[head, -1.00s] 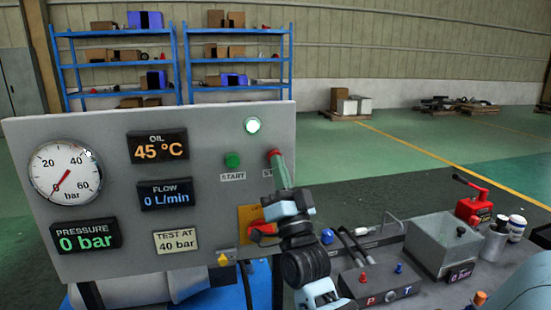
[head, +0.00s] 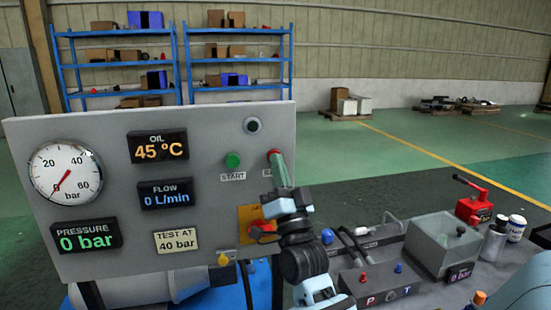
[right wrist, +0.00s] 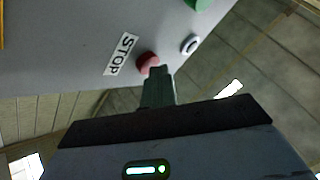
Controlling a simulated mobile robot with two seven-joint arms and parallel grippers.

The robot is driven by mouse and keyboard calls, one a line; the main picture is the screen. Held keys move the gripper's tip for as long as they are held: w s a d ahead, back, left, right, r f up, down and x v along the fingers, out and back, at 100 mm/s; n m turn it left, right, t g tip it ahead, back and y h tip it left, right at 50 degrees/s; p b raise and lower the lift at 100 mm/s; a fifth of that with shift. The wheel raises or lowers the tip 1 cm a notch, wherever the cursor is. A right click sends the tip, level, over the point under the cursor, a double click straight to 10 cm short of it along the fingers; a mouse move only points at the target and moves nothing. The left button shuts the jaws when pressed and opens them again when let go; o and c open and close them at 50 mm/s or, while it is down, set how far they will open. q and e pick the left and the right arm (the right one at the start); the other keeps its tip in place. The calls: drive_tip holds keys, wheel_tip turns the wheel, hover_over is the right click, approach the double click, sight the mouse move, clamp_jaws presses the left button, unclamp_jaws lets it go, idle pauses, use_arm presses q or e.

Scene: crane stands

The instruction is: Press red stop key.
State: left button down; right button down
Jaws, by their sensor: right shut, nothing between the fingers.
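The red stop key (head: 273,153) is on the grey control panel (head: 110,115), right of the green start key (head: 232,160). My right gripper (head: 277,162) is shut and empty, its fingertips at the stop key and partly covering it. In the right wrist view the red stop key (right wrist: 148,61) shows beside its STOP label (right wrist: 121,54), and the shut fingertips (right wrist: 158,72) overlap its edge and seem to touch it. The round lamp (head: 252,125) above the keys is dark. My left gripper is not in view.
The panel displays read 0 bar, 0 L/min and 45 °C, with the gauge (head: 65,172) needle near zero. A red lever handle (head: 262,227) lies behind my right wrist. A bench with a grey box (head: 440,246), a red hand pump (head: 474,208) and cans stands at right.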

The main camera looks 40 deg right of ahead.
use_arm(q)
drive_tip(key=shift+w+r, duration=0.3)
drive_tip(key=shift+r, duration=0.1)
use_arm(e)
drive_tip(key=shift+s+a, duration=0.45)
drive_tip(key=shift+s, duration=0.35)
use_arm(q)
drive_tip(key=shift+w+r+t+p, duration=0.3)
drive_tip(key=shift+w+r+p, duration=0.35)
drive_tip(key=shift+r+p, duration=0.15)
use_arm(e)
drive_tip(key=shift+s+a, duration=0.4)
drive_tip(key=shift+s, duration=0.35)
drive_tip(key=shift+s+a, duration=0.4)
drive_tip(key=shift+s, duration=0.3)
drive_tip(key=shift+s+a, duration=0.4)
drive_tip(key=shift+s, duration=0.35)
